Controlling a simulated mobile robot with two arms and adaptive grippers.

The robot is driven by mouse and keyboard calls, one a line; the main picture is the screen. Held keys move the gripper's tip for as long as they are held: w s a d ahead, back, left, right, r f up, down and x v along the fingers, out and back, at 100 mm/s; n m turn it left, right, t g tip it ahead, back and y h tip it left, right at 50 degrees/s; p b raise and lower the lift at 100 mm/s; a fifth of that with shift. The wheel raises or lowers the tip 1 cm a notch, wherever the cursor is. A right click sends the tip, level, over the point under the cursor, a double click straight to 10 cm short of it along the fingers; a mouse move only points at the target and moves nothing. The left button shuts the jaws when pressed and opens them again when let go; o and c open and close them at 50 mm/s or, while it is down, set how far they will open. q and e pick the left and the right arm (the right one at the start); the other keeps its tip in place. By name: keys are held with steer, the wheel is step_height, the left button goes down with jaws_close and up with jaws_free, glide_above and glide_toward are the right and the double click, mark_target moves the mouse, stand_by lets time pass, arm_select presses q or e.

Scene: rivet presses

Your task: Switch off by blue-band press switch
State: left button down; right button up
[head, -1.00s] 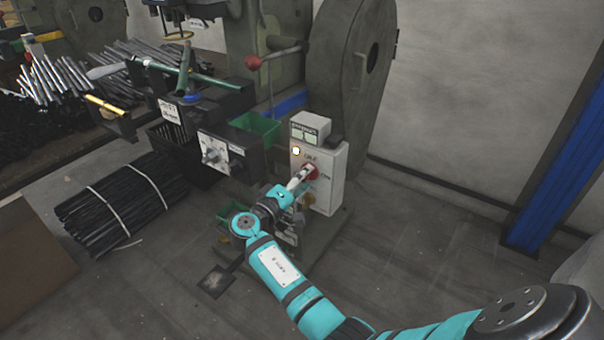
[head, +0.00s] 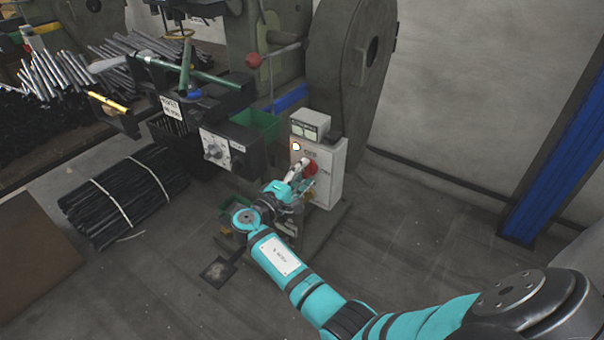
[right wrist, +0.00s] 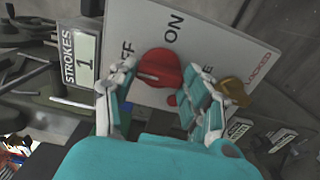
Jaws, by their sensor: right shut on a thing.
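The red rotary switch (head: 311,167) sits on the front of a pale control box (head: 327,172) beside the press. In the right wrist view the red knob (right wrist: 160,67) lies between the fingers, on a plate marked ON, LOCKED and a partly covered OFF. My right gripper (head: 299,176) is shut on the knob; it also shows in the right wrist view (right wrist: 160,92). Which mark the knob points to is unclear. A blue band (head: 290,99) shows on the press behind the box. My left gripper is not in view.
A brass padlock-like piece (right wrist: 235,92) hangs close to the right finger in the wrist view. A counter reading STROKES 1 (right wrist: 84,60) is on the left. A green bin (head: 257,127) and a black rod bundle (head: 125,200) lie left of the box. Floor to the right is clear.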

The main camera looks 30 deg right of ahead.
steer(key=shift+r, duration=0.1)
steer(key=o, duration=1.2)
steer(key=shift+c, duration=0.2)
steer(key=shift+a, duration=0.1)
steer(key=v, duration=0.7)
steer(key=shift+a, duration=0.15)
